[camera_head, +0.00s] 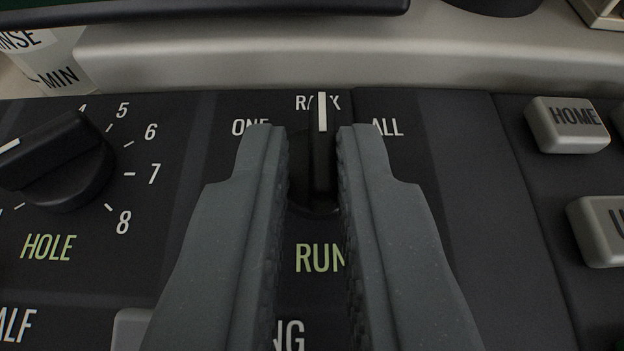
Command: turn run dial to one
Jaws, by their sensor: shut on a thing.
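The run dial (321,150) is a black knob with a raised grip and a white pointer line, above the green RUN label (319,258). Its pointer stands upright at RACK. The ONE label (250,127) is to its left and the ALL label (388,128) to its right. My gripper (311,150) has a grey finger on each side of the dial's raised grip, shut on it. The right finger lies against the grip; a dark gap shows beside the left finger. The fingers hide parts of the dial's round base.
The HOLE dial (60,160), with a numbered scale, is at the left. At the right are grey buttons, one marked HOME (567,125). A pale ledge (300,55) runs behind the dark panel. The panel right of ALL is bare.

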